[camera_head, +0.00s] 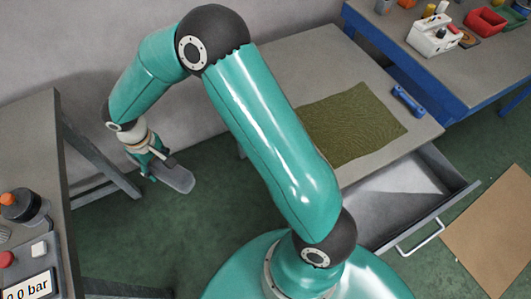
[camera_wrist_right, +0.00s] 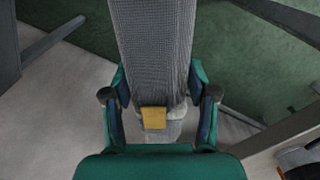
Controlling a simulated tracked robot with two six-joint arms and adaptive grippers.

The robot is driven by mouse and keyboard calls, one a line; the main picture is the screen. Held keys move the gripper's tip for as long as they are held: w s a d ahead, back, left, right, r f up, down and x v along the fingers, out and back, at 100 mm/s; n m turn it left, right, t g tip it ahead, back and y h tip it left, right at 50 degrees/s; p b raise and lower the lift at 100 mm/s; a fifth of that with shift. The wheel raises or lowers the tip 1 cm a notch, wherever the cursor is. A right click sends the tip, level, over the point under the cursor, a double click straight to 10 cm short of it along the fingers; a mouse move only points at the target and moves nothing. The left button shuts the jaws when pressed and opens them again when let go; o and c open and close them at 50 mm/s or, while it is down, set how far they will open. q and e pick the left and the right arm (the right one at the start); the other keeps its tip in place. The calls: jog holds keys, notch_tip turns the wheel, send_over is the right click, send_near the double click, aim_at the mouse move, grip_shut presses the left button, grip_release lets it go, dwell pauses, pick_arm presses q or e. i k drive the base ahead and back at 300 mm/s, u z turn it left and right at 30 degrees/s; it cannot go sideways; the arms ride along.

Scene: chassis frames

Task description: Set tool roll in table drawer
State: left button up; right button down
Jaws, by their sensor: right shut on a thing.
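The grey tool roll (camera_head: 178,180) is held out at the left, over the green floor between two tables. In the right wrist view it is a long grey textured roll (camera_wrist_right: 152,45) with a tan tag near the jaws. My right gripper (camera_head: 155,165) is shut on one end of it; both fingers flank it in the wrist view (camera_wrist_right: 160,97). The table drawer (camera_head: 400,200) at the right is pulled open, and its visible inside looks empty. My arm hides part of the table (camera_head: 300,65) above it. My left gripper is not in view.
An olive mat (camera_head: 352,122) and a blue-handled item (camera_head: 407,101) lie on the drawer table. A blue-framed bench (camera_head: 390,28) with bins stands at upper right. A left table (camera_head: 22,130) carries a gauge panel. A brown board (camera_head: 497,235) lies right of the drawer.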

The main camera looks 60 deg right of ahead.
aim_at(373, 207)
jog(key=u, duration=0.05)
jog(key=k, duration=2.2)
jog(key=z, duration=0.75)
jog(key=i, duration=1)
jog(key=u, duration=0.05)
